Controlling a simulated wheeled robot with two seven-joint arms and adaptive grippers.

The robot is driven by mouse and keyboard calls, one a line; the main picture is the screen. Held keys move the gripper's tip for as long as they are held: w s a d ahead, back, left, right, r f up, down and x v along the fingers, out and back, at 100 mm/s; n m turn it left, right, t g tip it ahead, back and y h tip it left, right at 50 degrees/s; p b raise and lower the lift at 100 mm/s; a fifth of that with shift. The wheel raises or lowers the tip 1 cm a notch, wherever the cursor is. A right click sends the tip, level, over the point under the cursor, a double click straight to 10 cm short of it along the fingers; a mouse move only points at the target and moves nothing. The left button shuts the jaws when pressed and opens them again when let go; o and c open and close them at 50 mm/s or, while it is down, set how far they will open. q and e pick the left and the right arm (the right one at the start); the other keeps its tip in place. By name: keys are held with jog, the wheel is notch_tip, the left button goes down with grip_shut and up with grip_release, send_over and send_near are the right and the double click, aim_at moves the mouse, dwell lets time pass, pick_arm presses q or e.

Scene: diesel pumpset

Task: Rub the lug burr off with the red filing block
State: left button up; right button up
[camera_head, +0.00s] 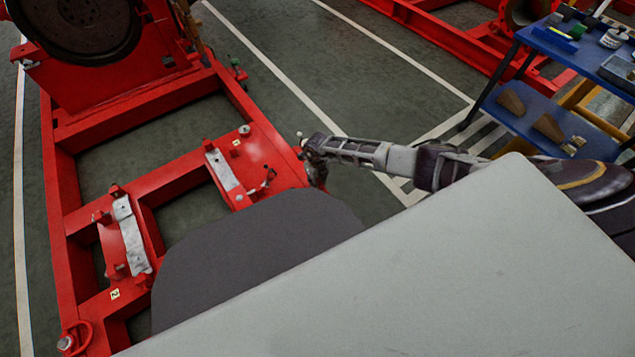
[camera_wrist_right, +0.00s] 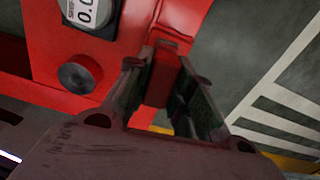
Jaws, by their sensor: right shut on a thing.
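My right gripper (camera_head: 312,150) reaches in from the right to the right edge of the red pumpset frame (camera_head: 262,160). In the right wrist view my right gripper (camera_wrist_right: 172,85) is shut on a red block, the red filing block (camera_wrist_right: 160,80), which sits between the two dark fingers. Its far end lies against or just before the red frame (camera_wrist_right: 125,55), and red on red makes contact hard to judge. The lug and its burr cannot be told apart from the frame at this size. My left gripper is not in view.
A dial gauge (camera_wrist_right: 90,14) and a dark round knob (camera_wrist_right: 76,77) sit close beside the gripper. Pale metal pads (camera_head: 222,169) and small bolts stand on the frame. A blue tool cart (camera_head: 560,50) is at top right. The floor between is clear.

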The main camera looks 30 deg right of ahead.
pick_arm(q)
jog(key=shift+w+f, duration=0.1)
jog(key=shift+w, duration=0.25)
pick_arm(e)
jog(key=shift+w+a, duration=0.1)
jog(key=shift+w, duration=0.25)
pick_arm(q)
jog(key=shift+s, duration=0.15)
pick_arm(e)
jog(key=shift+d, duration=0.2)
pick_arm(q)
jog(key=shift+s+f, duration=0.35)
pick_arm(e)
jog(key=shift+d+f, duration=0.1)
jog(key=shift+d, duration=0.25)
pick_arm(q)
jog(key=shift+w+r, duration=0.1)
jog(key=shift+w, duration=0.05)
pick_arm(e)
jog(key=shift+s+d, duration=0.1)
jog(key=shift+s, duration=0.05)
jog(key=shift+s+p, duration=0.35)
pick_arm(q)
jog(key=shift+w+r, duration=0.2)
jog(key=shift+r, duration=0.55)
